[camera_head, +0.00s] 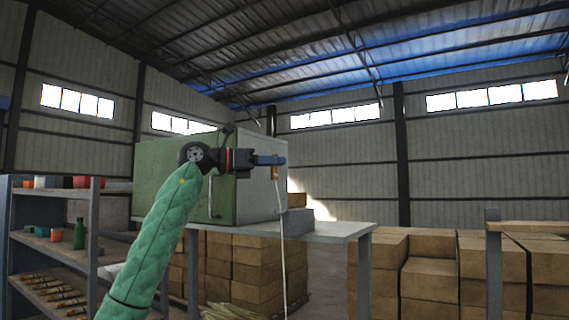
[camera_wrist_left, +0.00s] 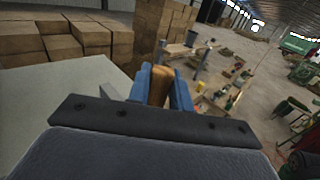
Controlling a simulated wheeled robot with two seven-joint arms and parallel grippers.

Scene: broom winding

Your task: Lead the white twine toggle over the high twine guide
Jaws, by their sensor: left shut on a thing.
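My left gripper (camera_head: 280,160) is raised in front of the green and grey cabinet, with its blue fingers pointing right. It is shut on the wooden toggle (camera_head: 275,173), whose lower end shows below the fingers. White twine (camera_head: 284,250) hangs from the toggle down past the table edge. In the left wrist view the brown toggle (camera_wrist_left: 160,88) sits between the two blue fingers (camera_wrist_left: 162,92). I cannot make out the high twine guide with certainty. My right gripper is not in view.
The green cabinet (camera_head: 163,185) stands behind my left arm on a grey table (camera_head: 335,230). A shelf (camera_head: 50,188) with bottles and tools is at the left. Stacked cardboard boxes (camera_head: 430,275) fill the right and the space under the table. The air right of the gripper is clear.

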